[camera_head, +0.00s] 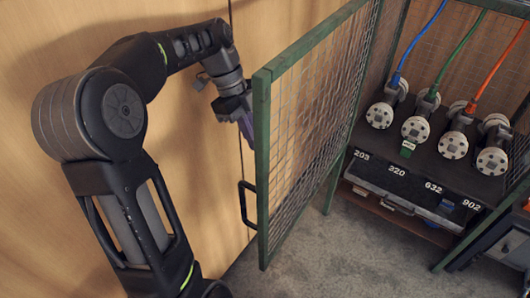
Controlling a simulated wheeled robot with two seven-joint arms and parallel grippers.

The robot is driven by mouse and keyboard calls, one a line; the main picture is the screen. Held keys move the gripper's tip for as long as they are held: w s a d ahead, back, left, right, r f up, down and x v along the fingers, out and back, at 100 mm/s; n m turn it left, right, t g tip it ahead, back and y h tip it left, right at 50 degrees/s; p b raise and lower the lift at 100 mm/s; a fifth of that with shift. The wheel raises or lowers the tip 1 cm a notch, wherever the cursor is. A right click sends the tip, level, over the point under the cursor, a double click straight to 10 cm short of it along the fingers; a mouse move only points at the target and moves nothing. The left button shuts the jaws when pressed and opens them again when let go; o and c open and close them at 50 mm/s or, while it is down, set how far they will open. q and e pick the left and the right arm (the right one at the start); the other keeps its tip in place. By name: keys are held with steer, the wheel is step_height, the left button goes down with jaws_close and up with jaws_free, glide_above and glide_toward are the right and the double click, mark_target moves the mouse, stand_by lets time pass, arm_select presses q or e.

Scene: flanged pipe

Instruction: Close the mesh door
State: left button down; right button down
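The mesh door (315,120) has a green frame and wire mesh. It stands open, swung out from the green mesh cage on the right. A black handle (247,203) sits on the outer side near its free edge. My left arm comes in from the left, and my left gripper (243,128) is on the outer side of the door, above the handle. The door's edge partly hides its fingertips, so I cannot tell if they touch the door or are open. My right gripper is out of view.
Inside the cage, several flanged pipes (455,144) with blue, green and orange hoses stand on a dark bench (425,172) with number labels. A wooden wall (60,30) is close behind my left arm. Grey floor (340,262) lies clear in front of the bench.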

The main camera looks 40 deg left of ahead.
arm_select(q)
steer(key=d+f, duration=0.7)
steer(key=f, duration=0.1)
steer(key=shift+w+d+f, duration=0.2)
steer(key=shift+d+f, duration=0.05)
steer(key=shift+f, duration=0.15)
